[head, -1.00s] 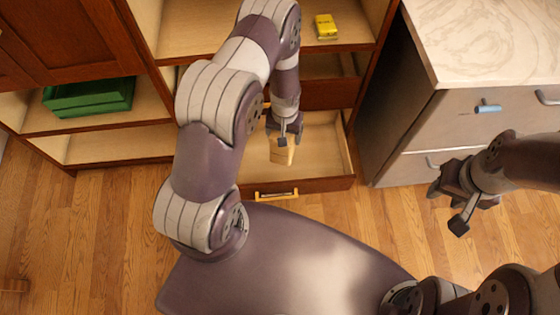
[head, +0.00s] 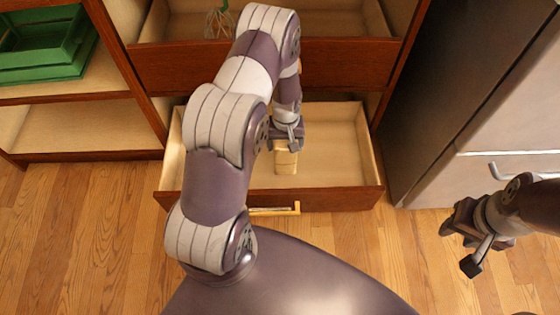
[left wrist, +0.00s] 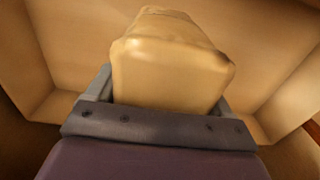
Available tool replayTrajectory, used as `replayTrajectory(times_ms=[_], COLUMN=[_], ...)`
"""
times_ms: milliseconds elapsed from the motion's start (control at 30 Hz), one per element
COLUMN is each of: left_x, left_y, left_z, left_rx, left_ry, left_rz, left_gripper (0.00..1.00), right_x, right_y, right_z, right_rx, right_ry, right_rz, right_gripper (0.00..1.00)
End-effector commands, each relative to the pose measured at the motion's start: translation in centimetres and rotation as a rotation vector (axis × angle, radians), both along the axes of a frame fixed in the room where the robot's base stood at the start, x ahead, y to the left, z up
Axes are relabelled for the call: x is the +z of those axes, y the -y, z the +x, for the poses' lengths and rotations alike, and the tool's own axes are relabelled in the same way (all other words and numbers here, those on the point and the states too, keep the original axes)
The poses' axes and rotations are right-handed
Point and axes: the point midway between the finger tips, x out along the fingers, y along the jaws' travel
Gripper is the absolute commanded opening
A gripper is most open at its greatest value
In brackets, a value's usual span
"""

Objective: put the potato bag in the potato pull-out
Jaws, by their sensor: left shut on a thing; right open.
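The potato bag (head: 286,161) is a small tan, soft-cornered bag. My left gripper (head: 287,146) is shut on it and points down into the open lower drawer (head: 345,199), the potato pull-out. The bag is inside the drawer's outline, near its middle; I cannot tell if it touches the drawer floor. In the left wrist view the bag (left wrist: 170,72) fills the space between the fingers, with pale drawer walls around it. My right gripper (head: 465,234) is open and empty, over the floor at the right.
A yellow handle (head: 275,210) is on the drawer front. Above is another wooden drawer or shelf front (head: 340,68) with a wire item (head: 219,22) behind it. A green crate (head: 45,60) sits on the left shelf. A grey cabinet (head: 450,110) stands at right. The rest of the drawer looks empty.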

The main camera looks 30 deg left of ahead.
Motion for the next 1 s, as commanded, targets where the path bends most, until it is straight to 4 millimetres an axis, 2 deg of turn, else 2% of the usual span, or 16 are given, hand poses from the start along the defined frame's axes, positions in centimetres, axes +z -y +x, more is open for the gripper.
replayTrajectory(times_ms=[33,67,367,733,767,800,1000], left_x=[-1.9,-2.6,-7.1,-7.3,-7.3,-7.2,-7.2], left_y=[0.0,0.0,0.0,0.0,0.0,0.0,0.0], left_z=[0.0,0.0,0.0,0.1,0.0,0.0,0.0], left_rx=[0.0,-0.001,-0.002,-0.002,-0.002,-0.002,-0.002], left_ry=[0.0,0.0,0.0,0.002,0.0,0.0,0.0], left_rz=[0.0,0.0,0.0,0.0,0.0,0.0,0.0], left_gripper=[0.18,0.18,0.18,0.18,0.91,1.0,1.0], right_x=[-1.5,-1.8,-4.5,-4.4,-4.3,-4.3,-4.3], right_y=[0.0,0.0,0.0,0.0,0.0,0.0,0.0], right_z=[0.0,0.0,0.0,0.0,0.0,0.0,0.0], right_rx=[0.0,0.0,0.0,0.0,0.0,0.0,0.0], right_ry=[0.0,0.0,-0.001,-0.001,-0.001,-0.001,-0.001], right_rz=[0.0,0.0,0.0,0.0,0.0,0.0,0.0], right_gripper=[0.43,0.43,0.43,0.43,0.43,0.43,0.43])
